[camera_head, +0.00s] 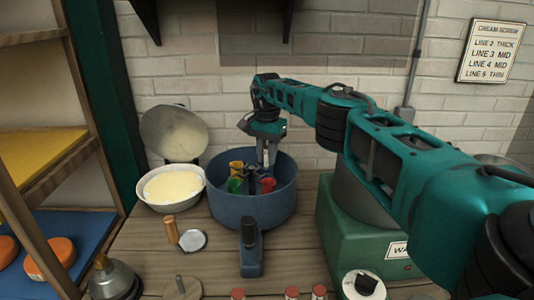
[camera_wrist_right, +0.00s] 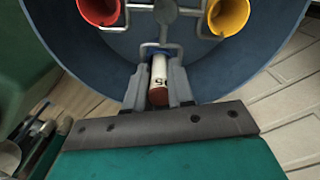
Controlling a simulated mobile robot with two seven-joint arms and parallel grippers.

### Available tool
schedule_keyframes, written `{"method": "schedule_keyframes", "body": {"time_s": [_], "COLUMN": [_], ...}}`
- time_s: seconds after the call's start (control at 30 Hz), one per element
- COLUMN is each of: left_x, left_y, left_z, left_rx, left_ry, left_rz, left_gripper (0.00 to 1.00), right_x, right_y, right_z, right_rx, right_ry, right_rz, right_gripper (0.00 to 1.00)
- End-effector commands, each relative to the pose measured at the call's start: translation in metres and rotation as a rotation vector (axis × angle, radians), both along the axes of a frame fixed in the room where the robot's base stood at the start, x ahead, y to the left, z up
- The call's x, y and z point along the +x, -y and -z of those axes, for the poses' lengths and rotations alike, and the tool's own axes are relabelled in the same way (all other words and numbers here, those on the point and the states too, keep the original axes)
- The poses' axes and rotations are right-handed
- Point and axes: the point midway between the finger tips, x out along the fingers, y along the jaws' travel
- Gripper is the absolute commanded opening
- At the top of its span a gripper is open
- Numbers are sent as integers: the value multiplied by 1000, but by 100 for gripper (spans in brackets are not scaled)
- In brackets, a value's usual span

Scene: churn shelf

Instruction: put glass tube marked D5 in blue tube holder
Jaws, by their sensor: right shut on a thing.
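My right gripper (camera_head: 266,161) reaches down into a blue pot (camera_head: 252,213). In the right wrist view my gripper (camera_wrist_right: 158,72) is shut on a white-labelled glass tube (camera_wrist_right: 159,72) with a red-brown cap; a "5" shows on the label, the rest is hard to read. The far end of the tube meets a small blue piece, which looks like the blue tube holder (camera_wrist_right: 151,46); I cannot tell how deep the tube sits. The gripper hides this holder in the head view. My left gripper is not in view.
Beside it in the pot are a red holder (camera_head: 267,185), a yellow holder (camera_head: 236,168) and a green holder (camera_head: 234,185). A bowl of cream (camera_head: 173,187) stands left, a green machine (camera_head: 350,245) right. Red-capped tubes (camera_head: 291,293) stand at the front edge.

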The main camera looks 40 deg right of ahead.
Motion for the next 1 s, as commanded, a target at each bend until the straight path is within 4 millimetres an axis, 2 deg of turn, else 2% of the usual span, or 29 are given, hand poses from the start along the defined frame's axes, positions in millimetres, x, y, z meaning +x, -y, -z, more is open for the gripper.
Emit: {"method": "schedule_keyframes", "body": {"time_s": [0.17,0.2,0.5,0.67,0.83,1.0], "left_x": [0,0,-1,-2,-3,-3], "left_y": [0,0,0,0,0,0], "left_z": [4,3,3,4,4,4], "left_rx": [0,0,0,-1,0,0], "left_ry": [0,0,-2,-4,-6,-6], "left_rz": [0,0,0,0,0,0], "left_gripper": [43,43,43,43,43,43], "right_x": [0,0,0,0,0,0], "right_y": [0,0,0,0,0,0], "right_z": [6,5,5,5,5,5], "right_rx": [0,0,0,0,0,0], "right_ry": [0,1,0,0,0,0], "right_rz": [0,0,0,0,0,0], "right_gripper": [0,24,52,52,69,69]}}
